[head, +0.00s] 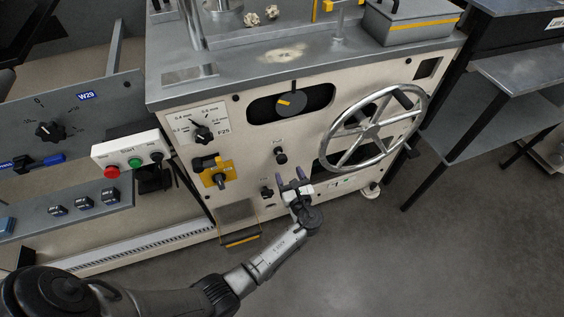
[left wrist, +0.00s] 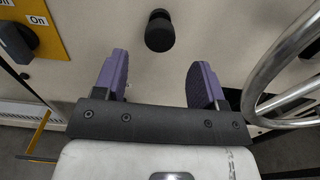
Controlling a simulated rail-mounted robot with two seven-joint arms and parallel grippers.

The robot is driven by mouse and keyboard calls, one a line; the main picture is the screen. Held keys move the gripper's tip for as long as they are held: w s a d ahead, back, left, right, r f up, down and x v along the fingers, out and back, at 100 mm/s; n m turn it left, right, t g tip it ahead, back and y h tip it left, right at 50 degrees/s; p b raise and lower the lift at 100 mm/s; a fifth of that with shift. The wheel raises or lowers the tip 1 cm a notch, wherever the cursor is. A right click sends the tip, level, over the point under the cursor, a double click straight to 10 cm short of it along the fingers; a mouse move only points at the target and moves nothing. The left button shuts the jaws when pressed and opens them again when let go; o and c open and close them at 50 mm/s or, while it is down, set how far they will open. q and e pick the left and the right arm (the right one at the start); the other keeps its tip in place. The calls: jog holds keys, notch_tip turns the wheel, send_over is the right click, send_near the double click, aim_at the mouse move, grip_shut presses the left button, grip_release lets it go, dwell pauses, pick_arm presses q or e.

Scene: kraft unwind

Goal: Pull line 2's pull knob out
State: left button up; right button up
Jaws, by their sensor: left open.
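A black round pull knob (head: 281,157) sticks out of the cream machine front, below a small label that seems to read "Pull". In the left wrist view the knob (left wrist: 160,30) is ahead of the fingertips, roughly centred between them. My left gripper (head: 290,180) is open and empty, just below the knob in the head view, with its purple-padded fingers (left wrist: 158,78) apart and not touching it. A second small dark knob (head: 266,192) sits lower left of the gripper. No line number is readable near either knob. My right gripper is out of view.
A metal handwheel (head: 375,128) stands close to the right of the gripper. A yellow-plated rotary switch (head: 218,177) is to the left, and a dial (head: 203,133) is above it. A button box (head: 131,156) is further left. Open floor lies below.

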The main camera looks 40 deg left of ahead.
aim_at(283, 162)
pick_arm(q)
jog(key=b+x, duration=0.2)
jog(key=x, duration=0.4)
jog(key=shift+f, duration=0.1)
jog(key=shift+w+a, duration=0.25)
jog(key=shift+a, duration=0.25)
